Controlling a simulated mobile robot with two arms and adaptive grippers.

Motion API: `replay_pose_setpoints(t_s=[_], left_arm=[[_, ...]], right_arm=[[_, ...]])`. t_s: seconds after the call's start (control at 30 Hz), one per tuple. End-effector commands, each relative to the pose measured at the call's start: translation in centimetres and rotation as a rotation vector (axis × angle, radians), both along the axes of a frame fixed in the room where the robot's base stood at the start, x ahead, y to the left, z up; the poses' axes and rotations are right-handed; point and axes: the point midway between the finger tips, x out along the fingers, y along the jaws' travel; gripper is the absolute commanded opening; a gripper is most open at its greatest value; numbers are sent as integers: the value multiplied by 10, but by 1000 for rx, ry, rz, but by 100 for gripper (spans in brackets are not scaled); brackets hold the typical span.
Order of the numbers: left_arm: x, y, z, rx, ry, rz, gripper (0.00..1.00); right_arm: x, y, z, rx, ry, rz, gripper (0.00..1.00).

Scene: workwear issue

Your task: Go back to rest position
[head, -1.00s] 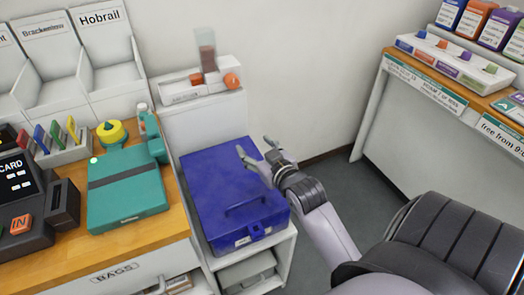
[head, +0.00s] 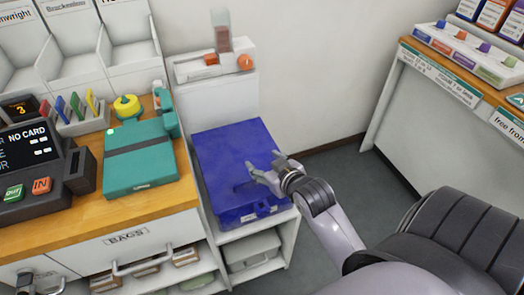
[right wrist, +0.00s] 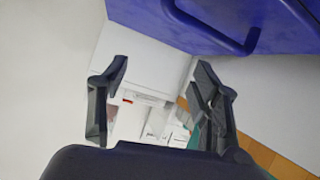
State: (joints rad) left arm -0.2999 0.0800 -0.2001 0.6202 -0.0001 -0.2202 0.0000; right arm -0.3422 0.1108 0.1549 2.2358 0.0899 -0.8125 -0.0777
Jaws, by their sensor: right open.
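My right gripper (head: 262,163) is open in the head view, over the right part of the blue lidded box (head: 225,160). In the right wrist view its two fingers (right wrist: 156,85) stand apart with nothing between them. The blue box, with its handle, also shows along the top of the right wrist view (right wrist: 215,15), apart from the fingers. The gripper hides part of the box's right side in the head view.
The blue box stands on a white shelf unit (head: 262,228). To its left, a wooden counter (head: 95,215) bears a teal case (head: 140,170) and a card terminal (head: 30,150). A second counter (head: 400,75) stands at right. Grey floor (head: 350,185) lies clear between.

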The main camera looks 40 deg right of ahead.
Motion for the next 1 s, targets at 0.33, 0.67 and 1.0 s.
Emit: replay_pose_setpoints(t_s=[0.33, 0.67, 1.0], left_arm=[[0, 0, 0, 0, 0, 0, 40], [0, -1, 0, -1, -1, 0, 40], [1, -1, 0, -1, -1, 0, 40]], right_arm=[[-8, 8, -8, 6, 43, 11, 58], [-110, 70, -66, 43, 470, 92, 58], [-203, 103, -92, 52, 799, 132, 58]])
